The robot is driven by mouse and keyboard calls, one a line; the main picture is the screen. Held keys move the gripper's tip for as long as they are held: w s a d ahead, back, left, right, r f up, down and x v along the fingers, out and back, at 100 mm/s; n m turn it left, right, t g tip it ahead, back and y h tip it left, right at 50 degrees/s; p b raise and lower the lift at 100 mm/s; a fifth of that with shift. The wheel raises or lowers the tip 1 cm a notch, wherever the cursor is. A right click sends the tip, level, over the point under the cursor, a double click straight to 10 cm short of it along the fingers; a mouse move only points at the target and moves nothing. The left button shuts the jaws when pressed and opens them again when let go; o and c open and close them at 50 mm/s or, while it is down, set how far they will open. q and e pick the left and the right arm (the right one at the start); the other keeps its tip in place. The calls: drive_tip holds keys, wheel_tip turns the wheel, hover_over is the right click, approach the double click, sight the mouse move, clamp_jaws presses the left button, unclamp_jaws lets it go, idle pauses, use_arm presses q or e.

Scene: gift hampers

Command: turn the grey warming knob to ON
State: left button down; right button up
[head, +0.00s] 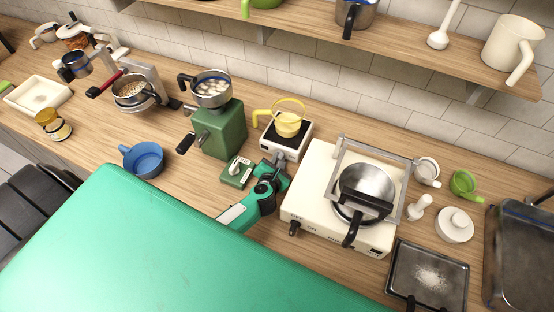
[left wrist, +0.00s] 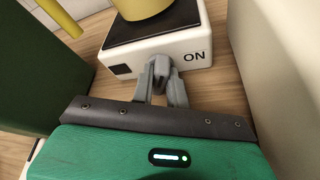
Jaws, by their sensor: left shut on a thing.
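The small white warmer (head: 304,139) stands on the counter against the wall, with a yellow pot (head: 287,124) on its dark top. In the left wrist view, its white front (left wrist: 190,80) carries the word ON to the right of my fingers and a small dark square to the left. My left gripper (head: 277,160) is at the warmer's front. In the left wrist view, the left gripper (left wrist: 160,74) is shut on the grey knob (left wrist: 161,64), mostly hidden between the fingertips. I cannot tell which way the knob points. My right gripper is not in view.
A green grinder (head: 222,130) and a small green box with a light knob (head: 236,171) stand left of the gripper. A cream hob (head: 312,185) with a steel pan (head: 367,183) stands close on the right. A blue pot (head: 143,160) sits farther left.

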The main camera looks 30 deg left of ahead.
use_arm(q)
drive_tip(key=c, duration=1.4)
unclamp_jaws()
drive_tip(key=shift+r, duration=0.1)
drive_tip(key=shift+r, duration=0.3)
wheel_tip(320, 180, up, 19)
drive_tip(key=shift+r+b, duration=0.15)
drive_tip(key=shift+b, duration=0.6)
